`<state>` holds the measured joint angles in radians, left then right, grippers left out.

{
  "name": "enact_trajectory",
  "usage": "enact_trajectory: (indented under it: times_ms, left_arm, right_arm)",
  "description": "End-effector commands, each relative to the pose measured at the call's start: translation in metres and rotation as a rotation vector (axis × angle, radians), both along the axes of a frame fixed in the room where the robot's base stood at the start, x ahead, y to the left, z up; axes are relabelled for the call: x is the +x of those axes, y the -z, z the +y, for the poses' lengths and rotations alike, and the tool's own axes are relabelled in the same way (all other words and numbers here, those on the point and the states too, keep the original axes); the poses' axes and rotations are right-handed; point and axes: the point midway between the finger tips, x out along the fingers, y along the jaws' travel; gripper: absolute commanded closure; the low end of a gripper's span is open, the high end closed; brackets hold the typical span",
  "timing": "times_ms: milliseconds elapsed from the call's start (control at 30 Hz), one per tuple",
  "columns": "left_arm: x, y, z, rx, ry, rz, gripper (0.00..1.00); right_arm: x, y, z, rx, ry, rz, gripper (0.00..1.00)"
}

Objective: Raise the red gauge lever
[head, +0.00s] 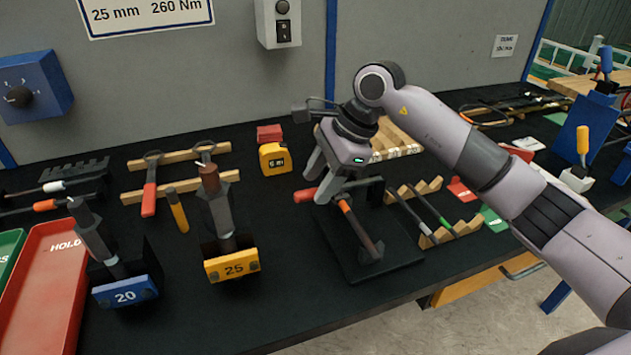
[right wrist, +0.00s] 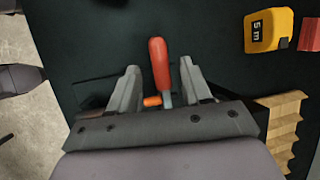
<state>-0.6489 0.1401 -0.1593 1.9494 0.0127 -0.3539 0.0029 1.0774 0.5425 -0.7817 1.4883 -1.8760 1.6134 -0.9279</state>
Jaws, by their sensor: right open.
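The red gauge lever (head: 305,195) has a red handle that points left from a black gauge stand (head: 385,267) on the bench. My right gripper (head: 318,186) is open over the stand, with its fingertips close to the red handle. In the right wrist view, the red handle (right wrist: 159,62) lies between the two spread fingers of the right gripper (right wrist: 160,75) and reaches past their tips, with a gap on each side. A small orange part (right wrist: 152,101) shows beside the lever's grey shank. The lever's pivot is hidden behind the gripper. My left gripper is not in view.
A yellow tape measure (head: 274,158) and a red block (head: 269,134) stand behind left. Tool holders marked 20 (head: 125,291) and 25 (head: 232,266) stand left. A wooden rack with rods (head: 457,232) is at right. The bench front left of the stand is clear.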

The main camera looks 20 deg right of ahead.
Motion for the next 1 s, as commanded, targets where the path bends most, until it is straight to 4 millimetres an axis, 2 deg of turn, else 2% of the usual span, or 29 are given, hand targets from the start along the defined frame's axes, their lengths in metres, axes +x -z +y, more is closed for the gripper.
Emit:
enact_trajectory:
  times_ms: [133, 433, 467, 600, 1000]
  left_arm:
    - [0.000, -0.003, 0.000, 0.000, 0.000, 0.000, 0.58]
    - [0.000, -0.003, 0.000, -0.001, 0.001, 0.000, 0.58]
    - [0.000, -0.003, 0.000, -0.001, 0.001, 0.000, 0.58]
    - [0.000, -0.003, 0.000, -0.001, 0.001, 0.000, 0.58]
    - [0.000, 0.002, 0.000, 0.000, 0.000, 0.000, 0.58]
  right_arm:
    - [0.002, 0.013, 0.006, 0.002, 0.001, 0.002, 0.52]
    - [0.003, 0.016, 0.007, 0.001, 0.001, -0.001, 0.52]
    - [0.003, 0.017, 0.007, 0.001, 0.001, -0.001, 0.55]
    - [0.003, 0.016, 0.007, 0.001, 0.001, -0.001, 1.00]
    - [0.003, 0.013, 0.004, 0.041, 0.003, 0.000, 1.00]
